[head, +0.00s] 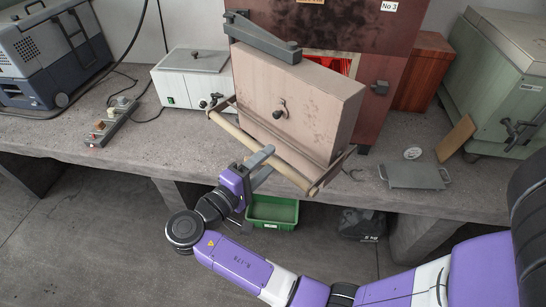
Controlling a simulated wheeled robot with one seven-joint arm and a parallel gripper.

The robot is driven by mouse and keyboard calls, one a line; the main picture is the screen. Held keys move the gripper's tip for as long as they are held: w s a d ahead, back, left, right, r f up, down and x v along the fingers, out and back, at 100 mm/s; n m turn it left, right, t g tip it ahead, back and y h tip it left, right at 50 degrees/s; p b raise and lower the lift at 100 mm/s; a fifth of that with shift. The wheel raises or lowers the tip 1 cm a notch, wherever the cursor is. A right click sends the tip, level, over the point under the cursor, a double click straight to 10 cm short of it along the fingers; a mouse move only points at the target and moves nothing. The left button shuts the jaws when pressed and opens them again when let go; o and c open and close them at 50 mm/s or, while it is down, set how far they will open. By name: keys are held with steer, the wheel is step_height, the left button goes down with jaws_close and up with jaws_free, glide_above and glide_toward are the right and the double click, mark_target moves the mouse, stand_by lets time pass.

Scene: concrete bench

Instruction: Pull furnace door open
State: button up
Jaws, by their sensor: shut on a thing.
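The furnace (382,47) is a dark reddish-brown box at the back of the bench, labelled No 3. Its thick beige door (320,108) stands partly open, swung out toward me, with a red interior (335,64) showing through the gap behind it. A pale wooden bar handle (265,150) runs along the front of the door on side brackets. My gripper (262,160) is shut on this bar near its middle. The fingers partly cover the bar there.
A white box (190,82) and a switch strip (112,122) are left of the furnace. A metal plate (414,176) and a green-grey box (510,85) are at right. A green bin (271,212) is below the bench.

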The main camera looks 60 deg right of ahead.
steer(key=shift+a+r, duration=0.15)
steer(key=shift+a, duration=0.05)
steer(key=a+r+p, duration=0.1)
steer(key=a, duration=0.7)
steer(key=shift+a, duration=0.3)
stand_by(0.7)
steer(key=shift+w+r+p, duration=0.1)
steer(key=shift+r+p, duration=0.05)
steer(key=shift+p, duration=0.2)
